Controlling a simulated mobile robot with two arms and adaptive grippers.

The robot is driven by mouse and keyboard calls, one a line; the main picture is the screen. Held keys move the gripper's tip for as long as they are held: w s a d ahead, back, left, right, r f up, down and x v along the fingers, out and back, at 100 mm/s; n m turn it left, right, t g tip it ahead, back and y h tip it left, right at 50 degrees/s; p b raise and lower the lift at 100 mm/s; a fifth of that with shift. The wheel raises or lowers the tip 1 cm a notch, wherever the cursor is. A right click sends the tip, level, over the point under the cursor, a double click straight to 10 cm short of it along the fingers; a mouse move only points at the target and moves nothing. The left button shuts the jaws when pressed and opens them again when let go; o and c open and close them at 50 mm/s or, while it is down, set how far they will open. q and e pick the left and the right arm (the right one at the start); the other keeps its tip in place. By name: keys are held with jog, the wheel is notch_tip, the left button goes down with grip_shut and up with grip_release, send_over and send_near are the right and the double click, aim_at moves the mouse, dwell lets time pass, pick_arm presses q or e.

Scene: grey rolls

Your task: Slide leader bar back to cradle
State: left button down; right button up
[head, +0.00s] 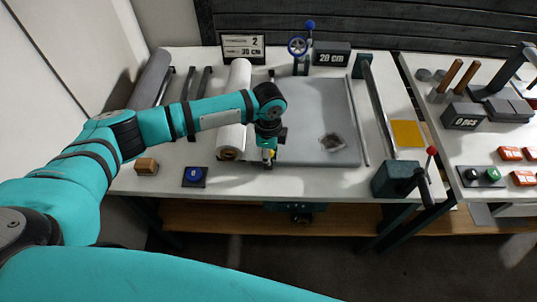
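A white roll (236,80) lies lengthwise on the table, left of a flat grey sheet (312,100). A short dark bar end (271,75) shows between the roll and the sheet; I cannot tell whether it is the leader bar. A thin long bar (357,120) lies along the sheet's right edge. My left gripper (268,158) points down at the sheet's near left corner, beside the roll's near end. Its fingers are small and partly hidden, so its opening and any hold are unclear. My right gripper is out of view. I cannot identify the cradle for certain.
A grey roll (151,78) lies at the far left. A wooden block (146,166) and a blue button (195,175) sit at the front. A dark patch (331,142) lies on the sheet.

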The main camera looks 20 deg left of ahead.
pick_arm(q)
jog(key=shift+a+r, duration=0.1)
jog(key=shift+a, duration=0.15)
jog(key=a+p, duration=0.1)
jog(key=s+a+p, duration=0.1)
jog(key=a, duration=0.1)
jog(key=shift+s+a+r, duration=0.1)
jog(key=shift+a, duration=0.3)
jog(key=c, duration=1.5)
grip_release()
jog(key=o, duration=0.5)
jog(key=shift+a+f, duration=0.15)
jog(key=shift+f, duration=0.05)
jog(key=shift+r, duration=0.2)
notch_tip(320, 180, up, 12)
jog(key=shift+f, duration=0.2)
